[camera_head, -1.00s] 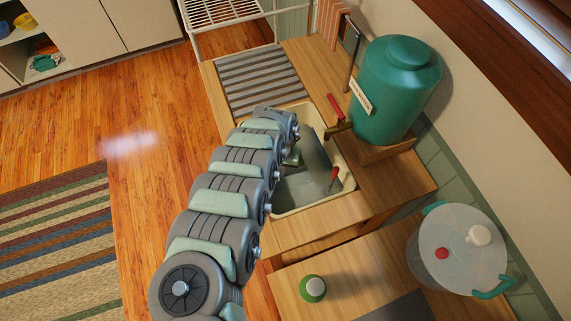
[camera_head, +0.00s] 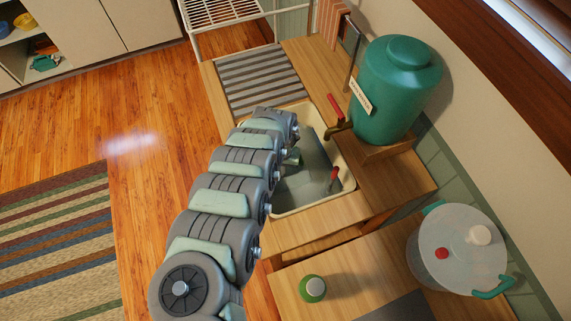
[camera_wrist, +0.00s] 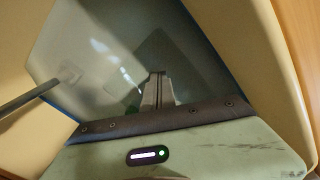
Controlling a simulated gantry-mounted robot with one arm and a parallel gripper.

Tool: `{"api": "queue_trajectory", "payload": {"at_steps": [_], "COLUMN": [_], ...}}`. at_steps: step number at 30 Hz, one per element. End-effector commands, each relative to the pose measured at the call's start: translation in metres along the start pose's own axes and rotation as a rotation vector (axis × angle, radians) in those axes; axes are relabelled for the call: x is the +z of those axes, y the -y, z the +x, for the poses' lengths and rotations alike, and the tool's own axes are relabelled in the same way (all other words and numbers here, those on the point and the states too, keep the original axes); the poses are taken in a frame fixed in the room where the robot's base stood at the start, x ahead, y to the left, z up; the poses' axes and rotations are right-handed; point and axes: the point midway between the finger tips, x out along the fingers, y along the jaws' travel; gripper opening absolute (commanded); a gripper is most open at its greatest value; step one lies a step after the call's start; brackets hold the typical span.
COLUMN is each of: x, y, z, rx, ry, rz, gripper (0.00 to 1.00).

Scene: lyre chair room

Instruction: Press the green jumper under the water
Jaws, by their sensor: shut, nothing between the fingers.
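The sink basin (camera_head: 284,211) is cream-coloured and set in the wooden counter. It holds grey, murky-looking water (camera_head: 318,160), which also fills the middle of the wrist view (camera_wrist: 205,65). My gripper (camera_wrist: 157,76) points down into the basin with its fingers together and nothing between them. In the head view the arm hides most of the gripper, with a pale green part showing at the wrist. I cannot make out the green jumper clearly in either view. Whether the fingertips are under the surface is hard to tell.
A green water dispenser (camera_head: 394,90) with a red-handled tap stands right of the sink. A red-handled item (camera_head: 333,178) sits at the basin's right side. A ridged drainboard (camera_head: 262,78) lies behind; a lidded pot (camera_head: 462,250) stands front right.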

Motion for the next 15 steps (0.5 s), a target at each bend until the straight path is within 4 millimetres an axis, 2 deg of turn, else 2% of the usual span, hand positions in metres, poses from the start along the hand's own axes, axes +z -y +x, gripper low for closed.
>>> {"api": "queue_trajectory", "payload": {"at_steps": [15], "x": [-0.0001], "y": [-0.0004], "z": [0.0099], "rx": [0.0], "ry": [0.0], "rz": [0.001], "gripper": [0.0]}}
